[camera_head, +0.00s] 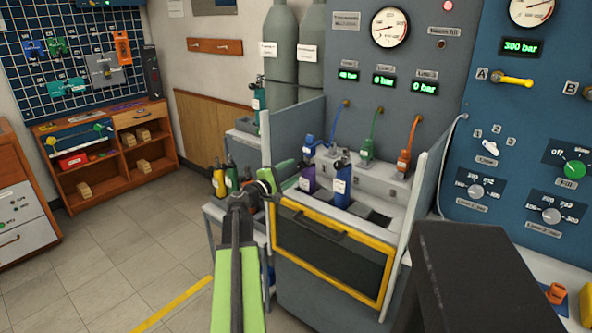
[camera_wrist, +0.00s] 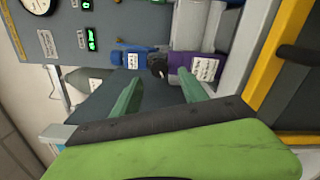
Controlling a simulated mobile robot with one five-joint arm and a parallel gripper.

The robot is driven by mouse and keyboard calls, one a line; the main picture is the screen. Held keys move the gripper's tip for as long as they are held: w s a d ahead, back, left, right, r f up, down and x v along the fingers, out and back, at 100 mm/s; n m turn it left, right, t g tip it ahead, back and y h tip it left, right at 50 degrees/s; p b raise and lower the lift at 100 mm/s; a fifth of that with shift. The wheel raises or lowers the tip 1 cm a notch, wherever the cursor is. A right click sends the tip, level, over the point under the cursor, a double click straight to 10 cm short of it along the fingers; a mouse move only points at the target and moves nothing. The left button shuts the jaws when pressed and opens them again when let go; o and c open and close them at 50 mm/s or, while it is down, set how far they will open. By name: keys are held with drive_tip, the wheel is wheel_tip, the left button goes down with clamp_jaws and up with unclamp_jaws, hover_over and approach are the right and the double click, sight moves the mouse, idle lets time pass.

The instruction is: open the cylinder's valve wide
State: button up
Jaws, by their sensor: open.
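A purple cylinder (camera_head: 308,181) with a white label stands upright in the bench's well, a blue fitting (camera_head: 309,146) just above it. A dark-blue cylinder (camera_head: 342,186) stands to its right. In the wrist view, which is turned sideways, the purple cylinder (camera_wrist: 192,66) carries a dark knob (camera_wrist: 158,66) at its top, beside the blue fitting (camera_wrist: 129,58). My gripper (camera_wrist: 160,82) is open and empty, its green fingers pointing toward the knob with a gap before it. In the head view my gripper (camera_head: 287,178) is left of the purple cylinder. How wide the valve stands cannot be told.
The bench's grey side walls (camera_head: 430,190) and yellow-framed front (camera_head: 335,250) bound the well. Green (camera_head: 367,146) and orange (camera_head: 404,157) fittings hang on hoses behind. Several small cylinders (camera_head: 232,180) stand on a low table at left. The panel display (camera_head: 348,77) reads about 48 bar.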

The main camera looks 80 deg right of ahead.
drive_tip(key=v, duration=1.3)
